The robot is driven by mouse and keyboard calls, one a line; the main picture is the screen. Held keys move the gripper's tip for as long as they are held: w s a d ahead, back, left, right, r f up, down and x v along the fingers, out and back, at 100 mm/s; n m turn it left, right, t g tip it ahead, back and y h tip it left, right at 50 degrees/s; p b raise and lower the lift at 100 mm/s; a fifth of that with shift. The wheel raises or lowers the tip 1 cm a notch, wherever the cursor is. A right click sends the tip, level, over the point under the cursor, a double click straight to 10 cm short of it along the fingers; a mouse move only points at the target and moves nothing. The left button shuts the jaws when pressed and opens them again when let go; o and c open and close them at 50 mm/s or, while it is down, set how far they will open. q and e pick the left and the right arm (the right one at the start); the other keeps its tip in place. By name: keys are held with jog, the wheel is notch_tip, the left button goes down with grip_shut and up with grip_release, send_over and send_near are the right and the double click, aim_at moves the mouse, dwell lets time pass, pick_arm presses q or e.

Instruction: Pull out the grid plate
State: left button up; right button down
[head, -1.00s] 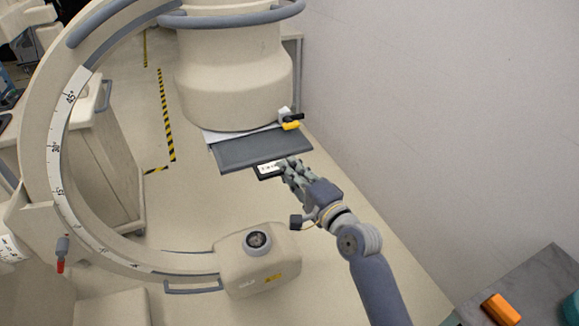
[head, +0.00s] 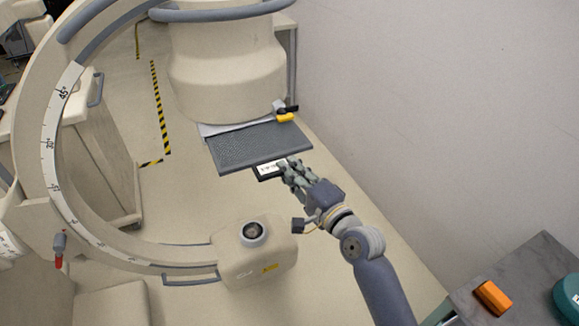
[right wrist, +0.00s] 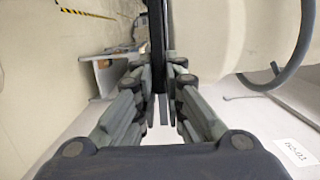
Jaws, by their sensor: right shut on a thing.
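The grid plate (head: 250,147) is a dark grey, finely textured flat panel under the round cream housing in the head view, sticking out toward me. A black tab with a white label (head: 271,169) is at its near edge. My right gripper (head: 287,167) is shut at this near edge, beside the label. In the right wrist view, the plate's dark edge (right wrist: 157,40) stands between the two fingers (right wrist: 160,88). The exact contact is partly hidden by the fingers. My left gripper is not in view.
The cream housing (head: 228,70) stands behind the plate, with a yellow and black clip (head: 286,116) at its right. A large C-shaped arm (head: 45,150) curves round on the left, ending in a lower box (head: 255,250). A wall is close on the right. An orange block (head: 493,297) lies on a dark surface at lower right.

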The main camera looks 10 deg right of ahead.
jog(key=a+p+v, duration=0.1)
jog(key=v, duration=1)
jog(key=shift+s+a+p, duration=0.2)
jog(key=shift+s+p, duration=0.1)
jog(key=shift+s, duration=0.1)
dwell(2.2)
jog(key=shift+s, duration=0.2)
jog(key=shift+s+d+r, duration=0.1)
jog(key=shift+s+d, duration=0.05)
jog(key=shift+s, duration=0.2)
jog(key=shift+s, duration=0.15)
dwell(0.4)
